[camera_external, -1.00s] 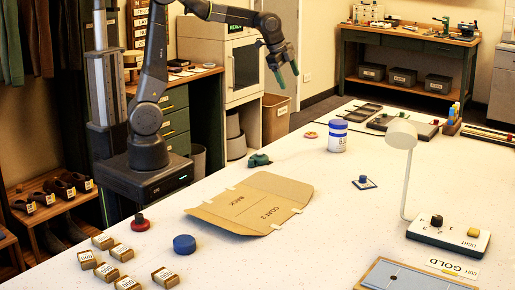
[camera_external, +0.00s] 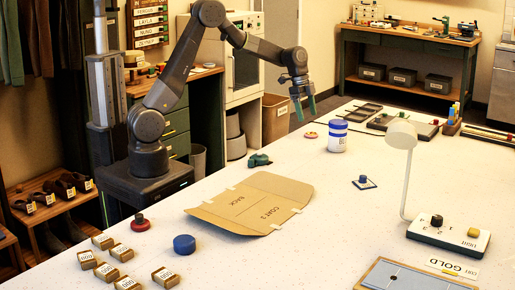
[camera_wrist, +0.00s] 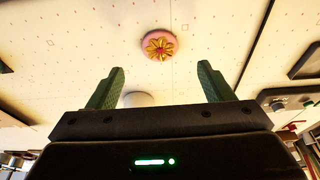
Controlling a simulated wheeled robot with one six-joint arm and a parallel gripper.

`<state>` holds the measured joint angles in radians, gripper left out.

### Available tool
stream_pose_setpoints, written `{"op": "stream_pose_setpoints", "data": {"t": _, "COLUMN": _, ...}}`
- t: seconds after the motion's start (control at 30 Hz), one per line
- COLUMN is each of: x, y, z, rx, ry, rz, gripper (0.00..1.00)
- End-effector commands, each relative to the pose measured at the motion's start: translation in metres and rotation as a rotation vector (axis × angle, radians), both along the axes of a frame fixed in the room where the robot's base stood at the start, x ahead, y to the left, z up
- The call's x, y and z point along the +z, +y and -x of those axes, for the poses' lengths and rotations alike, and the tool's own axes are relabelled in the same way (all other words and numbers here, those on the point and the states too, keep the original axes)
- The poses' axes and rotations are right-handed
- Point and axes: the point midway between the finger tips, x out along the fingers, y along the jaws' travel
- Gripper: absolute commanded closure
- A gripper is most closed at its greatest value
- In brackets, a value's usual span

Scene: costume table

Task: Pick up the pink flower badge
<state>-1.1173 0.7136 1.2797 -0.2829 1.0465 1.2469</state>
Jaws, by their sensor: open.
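The pink flower badge (camera_external: 311,135) lies flat on the white table near its far left edge, beside the blue and white tub. In the wrist view the badge (camera_wrist: 159,45) is a pink disc with a yellow flower, just beyond and between the fingertips. My gripper (camera_external: 306,111) is open and empty, pointing down above the table near the badge. Its two green fingers also show in the wrist view (camera_wrist: 160,82), spread wide apart. They do not touch the badge.
The blue and white tub (camera_external: 337,136) stands close to the right of the badge. A dark green object (camera_external: 259,160) lies left of it. A cardboard sheet (camera_external: 250,203) lies nearer the camera. A white lamp (camera_external: 402,135) stands at right. The table around the badge is mostly clear.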

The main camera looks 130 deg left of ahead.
Motion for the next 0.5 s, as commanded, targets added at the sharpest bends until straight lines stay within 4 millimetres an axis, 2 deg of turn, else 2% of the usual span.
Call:
{"op": "stream_pose_setpoints", "data": {"t": 0.27, "x": -0.021, "y": 0.0, "z": -0.006, "rx": -0.001, "ry": 0.001, "rz": 0.001, "gripper": 0.26}}
{"op": "stream_pose_setpoints", "data": {"t": 0.5, "x": -0.054, "y": -0.001, "z": -0.015, "rx": -0.001, "ry": 0.002, "rz": 0.001, "gripper": 0.26}}
